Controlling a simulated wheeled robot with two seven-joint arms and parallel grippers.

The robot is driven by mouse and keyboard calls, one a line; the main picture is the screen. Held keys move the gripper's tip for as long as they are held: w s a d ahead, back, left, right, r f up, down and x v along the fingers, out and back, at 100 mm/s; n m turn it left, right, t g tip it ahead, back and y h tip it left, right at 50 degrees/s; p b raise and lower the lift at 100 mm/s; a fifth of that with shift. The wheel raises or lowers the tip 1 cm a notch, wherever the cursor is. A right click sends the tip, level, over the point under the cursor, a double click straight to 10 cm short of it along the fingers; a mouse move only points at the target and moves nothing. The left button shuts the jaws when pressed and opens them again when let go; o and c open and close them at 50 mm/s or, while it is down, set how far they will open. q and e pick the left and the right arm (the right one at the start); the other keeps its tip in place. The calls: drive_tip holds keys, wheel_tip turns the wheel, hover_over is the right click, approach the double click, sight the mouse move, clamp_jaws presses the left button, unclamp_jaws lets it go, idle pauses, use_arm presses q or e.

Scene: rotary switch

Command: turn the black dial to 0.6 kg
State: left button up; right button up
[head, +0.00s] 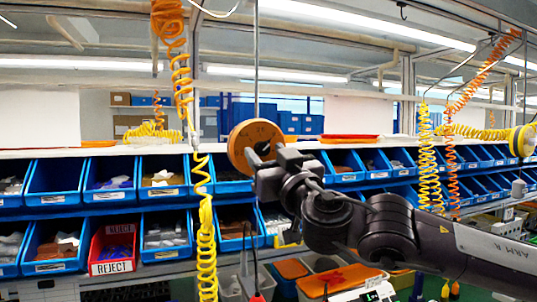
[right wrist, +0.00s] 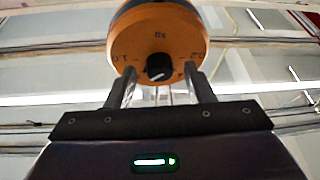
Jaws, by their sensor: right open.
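A round orange unit (head: 240,137) hangs from a thin pole in the head view, with my right gripper (head: 264,155) in front of its lower right part. In the right wrist view its orange face (right wrist: 158,48) carries dark markings that appear upside down and are too blurred to read surely. The black dial (right wrist: 158,67) sits low on this face, with a small light mark on it. It lies between the fingertips of my right gripper (right wrist: 160,72), which is open, with a gap on each side. In the head view the gripper hides the dial. My left gripper is out of view.
Rows of blue bins (head: 104,178) line the shelf behind, with a red reject bin (head: 112,248) at lower left. Yellow coiled hoses (head: 206,230) hang left of the orange unit. Orange-lidded containers (head: 338,280) stand below.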

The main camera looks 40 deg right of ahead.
drive_tip(key=c, duration=1)
drive_tip(key=shift+n, duration=0.4)
drive_tip(key=n+y, duration=0.1)
drive_tip(key=n, duration=0.1)
drive_tip(key=n+y, duration=0.1)
drive_tip(key=n, duration=0.1)
drive_tip(key=n+y+p, duration=0.1)
drive_tip(key=n+y, duration=0.1)
drive_tip(key=n, duration=0.1)
drive_tip(key=shift+d+r+g, duration=0.2)
drive_tip(key=shift+d+g, duration=0.05)
drive_tip(key=shift+g, duration=0.15)
drive_tip(key=shift+r+n+g+y+p, duration=0.1)
drive_tip(key=shift+n+g+y+p, duration=0.25)
drive_tip(key=shift+n, duration=0.9)
drive_tip(key=shift+n+g+y+p, duration=0.15)
drive_tip(key=shift+n+g+y, duration=0.25)
drive_tip(key=shift+n, duration=1.15)
drive_tip(key=o, duration=1)
